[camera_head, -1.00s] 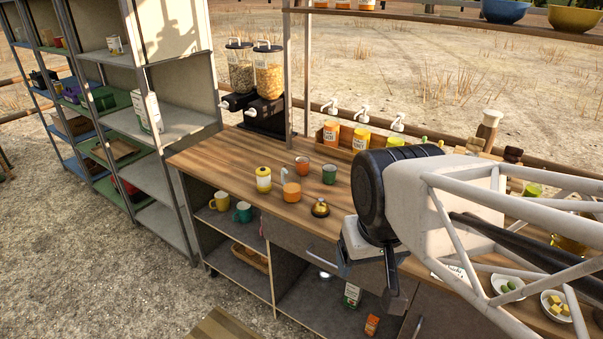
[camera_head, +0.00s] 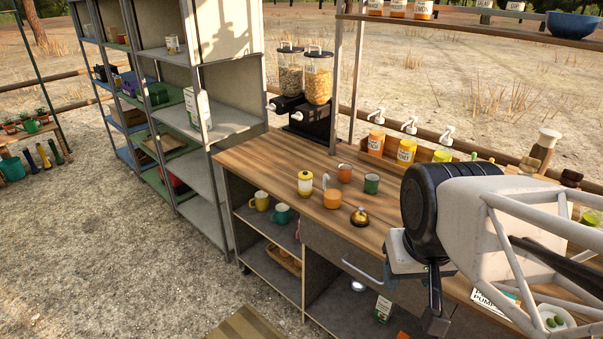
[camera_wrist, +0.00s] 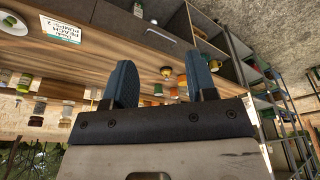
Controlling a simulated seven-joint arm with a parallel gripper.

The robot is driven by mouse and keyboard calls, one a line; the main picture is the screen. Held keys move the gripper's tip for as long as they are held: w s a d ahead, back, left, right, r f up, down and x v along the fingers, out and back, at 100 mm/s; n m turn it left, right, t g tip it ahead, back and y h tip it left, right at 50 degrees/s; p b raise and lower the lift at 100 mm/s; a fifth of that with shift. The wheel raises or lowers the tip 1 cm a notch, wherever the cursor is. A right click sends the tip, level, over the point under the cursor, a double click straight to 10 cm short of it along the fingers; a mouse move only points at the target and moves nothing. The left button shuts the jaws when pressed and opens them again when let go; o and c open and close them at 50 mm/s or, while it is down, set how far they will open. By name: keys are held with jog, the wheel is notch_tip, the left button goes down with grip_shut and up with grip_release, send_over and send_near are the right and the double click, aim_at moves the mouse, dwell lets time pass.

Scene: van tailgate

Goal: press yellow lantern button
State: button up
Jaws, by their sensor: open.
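The lantern is hard to pick out in the wrist view.
Cereal dispensers (camera_head: 318,78) stand behind. The counter left of the lantern is clear.

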grip_shut()
dwell(1.4)
